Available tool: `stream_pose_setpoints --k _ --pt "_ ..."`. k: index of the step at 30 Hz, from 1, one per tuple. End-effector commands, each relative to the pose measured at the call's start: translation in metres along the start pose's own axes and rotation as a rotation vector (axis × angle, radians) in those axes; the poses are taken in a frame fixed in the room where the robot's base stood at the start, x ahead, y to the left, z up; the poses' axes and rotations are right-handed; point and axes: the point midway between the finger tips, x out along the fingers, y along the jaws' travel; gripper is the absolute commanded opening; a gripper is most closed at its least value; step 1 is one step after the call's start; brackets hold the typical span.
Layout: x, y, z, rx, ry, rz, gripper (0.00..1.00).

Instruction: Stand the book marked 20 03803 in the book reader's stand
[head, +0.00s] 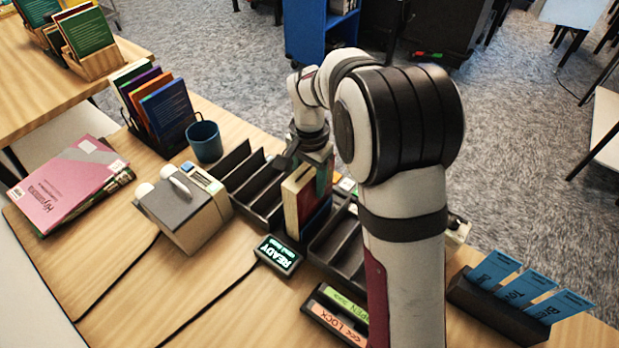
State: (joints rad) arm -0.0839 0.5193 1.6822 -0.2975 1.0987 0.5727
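No marking 20 03803 is readable on any book. A black display (278,254) reading READY lies in front of the racks. I cannot tell which black holder is the reader's stand; dividers show at the left rack (240,172) and right rack (338,245).
A grey and white device (184,212), a blue mug (205,141), a row of books (160,105) and a pink book pile (68,185) stand left. A LOCK sign holder (338,315) and blue card holder (500,305) are in front and right. My arm hides part of the table.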

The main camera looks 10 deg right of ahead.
Motion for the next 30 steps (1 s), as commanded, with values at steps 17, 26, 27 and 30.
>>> stream_pose_setpoints --k 17,26,27,30 --pt "-0.021 -0.001 -0.001 -0.001 0.003 -0.002 0.82" --pt "-0.109 -0.001 -0.001 0.0 0.003 -0.004 0.82" --pt "-0.119 -0.001 -0.001 0.0 0.003 -0.003 0.82" --pt "-0.139 -0.001 -0.001 0.0 0.002 -0.002 0.82"
